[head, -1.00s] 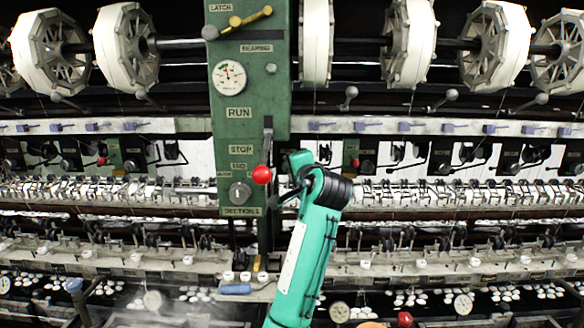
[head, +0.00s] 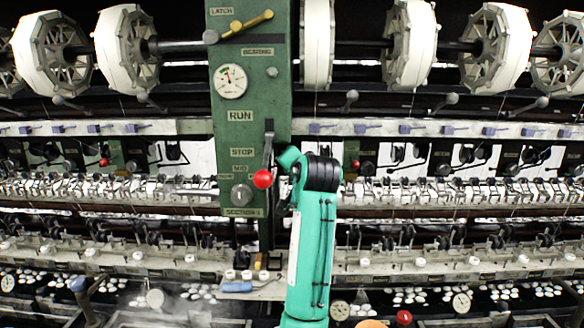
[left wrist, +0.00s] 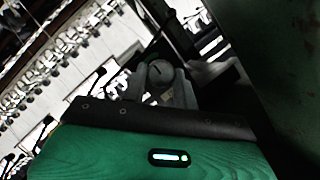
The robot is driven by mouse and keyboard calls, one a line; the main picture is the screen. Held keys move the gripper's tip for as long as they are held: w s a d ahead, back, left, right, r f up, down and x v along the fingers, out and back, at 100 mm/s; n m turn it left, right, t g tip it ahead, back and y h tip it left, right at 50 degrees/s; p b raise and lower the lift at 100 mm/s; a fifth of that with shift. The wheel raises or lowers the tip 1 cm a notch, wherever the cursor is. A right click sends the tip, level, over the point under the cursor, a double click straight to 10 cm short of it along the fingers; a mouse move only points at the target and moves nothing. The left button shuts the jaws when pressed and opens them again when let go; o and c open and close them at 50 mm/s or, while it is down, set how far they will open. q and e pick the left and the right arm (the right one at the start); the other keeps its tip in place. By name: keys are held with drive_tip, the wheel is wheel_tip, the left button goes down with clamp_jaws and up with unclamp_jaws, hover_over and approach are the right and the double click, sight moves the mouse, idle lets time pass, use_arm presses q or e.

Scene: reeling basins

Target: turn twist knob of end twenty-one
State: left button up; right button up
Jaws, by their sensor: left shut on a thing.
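A small round grey twist knob (left wrist: 160,70) with a dark mark on its face shows in the left wrist view. The pale fingers of my left gripper (left wrist: 161,84) are on either side of it and shut on it. In the head view my left arm reaches up to the right edge of the green control column (head: 245,130). Its wrist hides the fingers and the knob there. No number for the end is readable. My right gripper is in neither view.
A red-balled lever (head: 262,179) stands just left of my wrist on the column. A gauge (head: 230,81) sits above it. Rows of thread guides run to both sides. White reels (head: 407,45) hang above, and basins with white cocoons lie below.

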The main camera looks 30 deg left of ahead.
use_arm(q)
drive_tip(key=o, duration=1)
drive_tip(key=shift+d, duration=0.1)
drive_tip(key=b+v, duration=0.4)
drive_tip(key=v, duration=0.9)
drive_tip(key=shift+s+d+r, duration=0.1)
drive_tip(key=shift+s+d, duration=0.05)
drive_tip(key=shift+s, duration=0.15)
